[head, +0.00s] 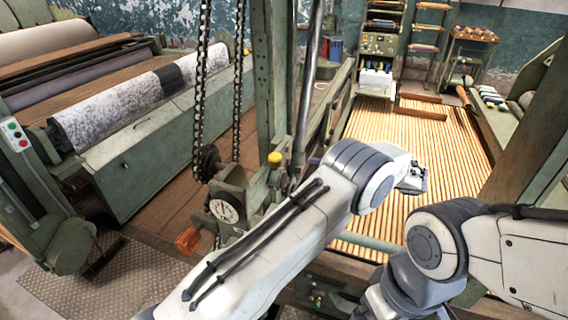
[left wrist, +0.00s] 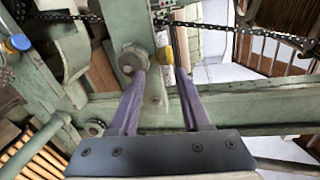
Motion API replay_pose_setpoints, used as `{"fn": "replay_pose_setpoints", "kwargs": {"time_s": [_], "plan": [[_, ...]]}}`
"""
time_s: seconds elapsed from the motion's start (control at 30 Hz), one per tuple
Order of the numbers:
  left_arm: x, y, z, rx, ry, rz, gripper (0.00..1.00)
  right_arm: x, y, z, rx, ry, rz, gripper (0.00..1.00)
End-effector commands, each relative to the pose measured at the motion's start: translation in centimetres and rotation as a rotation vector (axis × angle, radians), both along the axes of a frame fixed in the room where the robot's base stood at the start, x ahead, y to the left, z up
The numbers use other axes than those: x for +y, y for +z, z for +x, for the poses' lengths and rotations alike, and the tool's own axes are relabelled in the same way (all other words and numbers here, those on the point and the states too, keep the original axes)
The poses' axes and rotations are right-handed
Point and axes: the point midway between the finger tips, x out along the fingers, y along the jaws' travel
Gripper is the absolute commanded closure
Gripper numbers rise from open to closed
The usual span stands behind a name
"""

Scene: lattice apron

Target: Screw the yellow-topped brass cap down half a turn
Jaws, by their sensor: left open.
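The yellow-topped cap (head: 274,158) sits on top of a green housing beside the upright post, above the round white dial. My left gripper (head: 413,179) is small and partly hidden behind my arm, to the right of the cap and apart from it. In the left wrist view its two fingers (left wrist: 158,100) are spread with nothing held between them. A yellow piece (left wrist: 168,56) shows just beyond the right fingertip there; I cannot tell for sure that it is the cap. My right gripper does not show.
A round knob (left wrist: 131,60) is close to the left fingertip, and a green beam (left wrist: 250,112) crosses behind the fingers. A blue-topped piece (left wrist: 18,43) shows at the left. The dial (head: 225,210), an orange block (head: 188,240) and hanging chains (head: 201,90) are near the cap. Slatted apron (head: 400,150) lies beyond.

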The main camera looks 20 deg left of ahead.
Motion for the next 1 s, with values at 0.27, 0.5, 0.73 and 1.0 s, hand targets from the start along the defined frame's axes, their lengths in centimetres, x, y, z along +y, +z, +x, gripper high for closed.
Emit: {"fn": "replay_pose_setpoints", "kwargs": {"time_s": [0.27, 0.5, 0.73, 1.0], "plan": [[0.8, -1.2, 1.5, -0.119, 0.024, 0.158, 0.53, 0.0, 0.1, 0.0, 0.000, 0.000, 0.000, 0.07], [4.4, -0.7, 1.5, -0.119, 0.026, 0.162, 0.53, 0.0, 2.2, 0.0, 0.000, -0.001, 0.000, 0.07], [8.5, -0.9, 1.6, -0.117, 0.025, 0.160, 0.53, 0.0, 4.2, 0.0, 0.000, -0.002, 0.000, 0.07], [10.8, -1.2, 1.8, -0.118, 0.023, 0.158, 0.53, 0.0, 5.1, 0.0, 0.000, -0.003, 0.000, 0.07]]}}
